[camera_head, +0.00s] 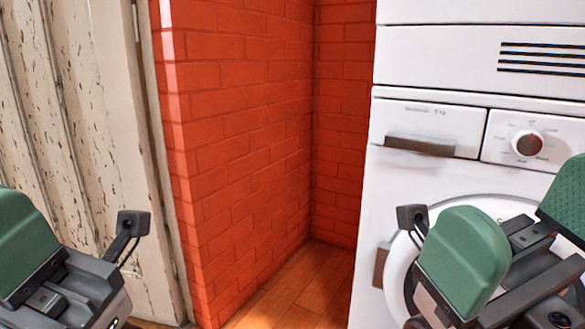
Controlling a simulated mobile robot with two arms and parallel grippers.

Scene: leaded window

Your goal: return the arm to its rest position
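My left gripper (24,240) is at the lower left, in front of a pale wooden door. Only one green finger shows and the frame edge cuts off the rest, so its opening is hidden. My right gripper (518,212) is at the lower right, in front of a white washing machine. Its two green fingers stand apart with nothing visible between them. The small dark cameras on both wrists show beside the fingers.
The white washing machine (425,190), with a dial and round door, fills the right, under another white appliance (440,55). A red brick wall (235,130) stands in the middle. The worn door (95,130) is at left. A strip of wooden floor (295,290) is clear.

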